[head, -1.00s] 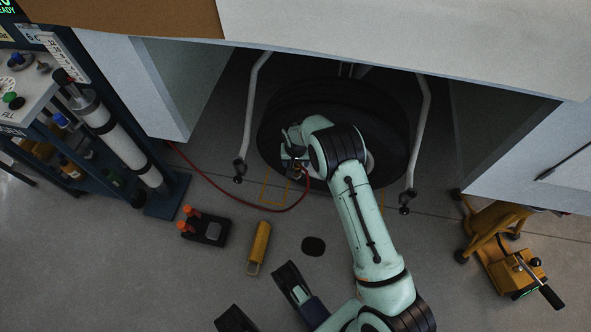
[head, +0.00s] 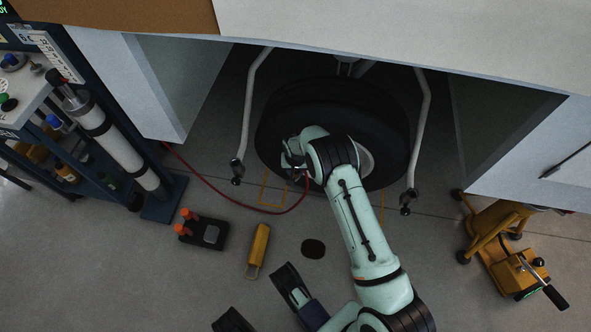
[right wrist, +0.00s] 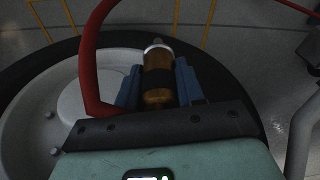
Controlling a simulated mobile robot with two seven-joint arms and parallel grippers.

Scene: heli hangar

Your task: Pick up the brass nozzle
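The brass nozzle (right wrist: 158,82) shows in the right wrist view as an amber cylinder with a dark band and a pale metal collar at its far end. It lies between the blue fingers of my right gripper (right wrist: 157,84), which look closed against its sides. A red hose (right wrist: 88,65) loops beside it and runs behind the gripper body. In the head view my right gripper (head: 293,160) is in front of the black wheel, and the nozzle is mostly hidden there.
The black tyre (head: 330,100) stands between two white struts under a white body. A blue rack (head: 160,200) is at left.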

